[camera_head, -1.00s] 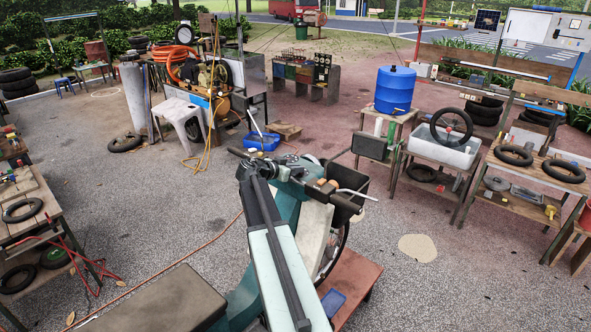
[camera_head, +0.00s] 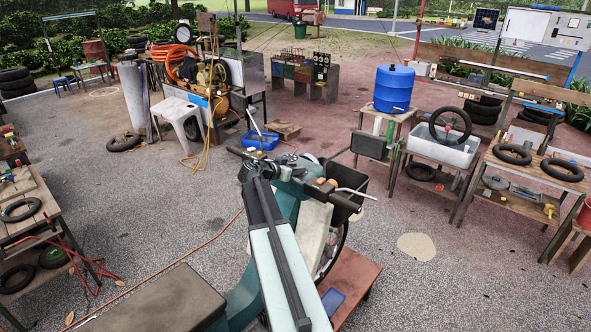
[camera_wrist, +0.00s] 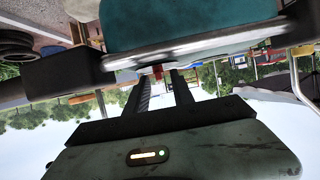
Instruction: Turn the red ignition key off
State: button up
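In the wrist view, a small red piece (camera_wrist: 157,71), which looks like the ignition key, shows at the underside edge of a teal and dark body (camera_wrist: 190,25). The two dark fingers of my gripper (camera_wrist: 160,77) reach up to it from either side. They are apart, with a gap between them, and the red piece sits between their tips. I cannot tell whether either finger touches it. In the head view, my arm reaches forward to a teal scooter (camera_head: 290,212) with handlebars, and the arm hides the key and the fingertips there.
A red low stand (camera_head: 358,275) lies right of the scooter. The compressor cart (camera_head: 205,85) with its orange hose stands back left, beside a white stool (camera_head: 180,112). Benches with tires stand left and right. Open gravel lies between them.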

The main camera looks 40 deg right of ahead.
jog(key=p+v, duration=0.3)
jog(key=v, duration=0.4)
jog(key=shift+a+r, duration=0.15)
jog(key=shift+a, duration=0.25)
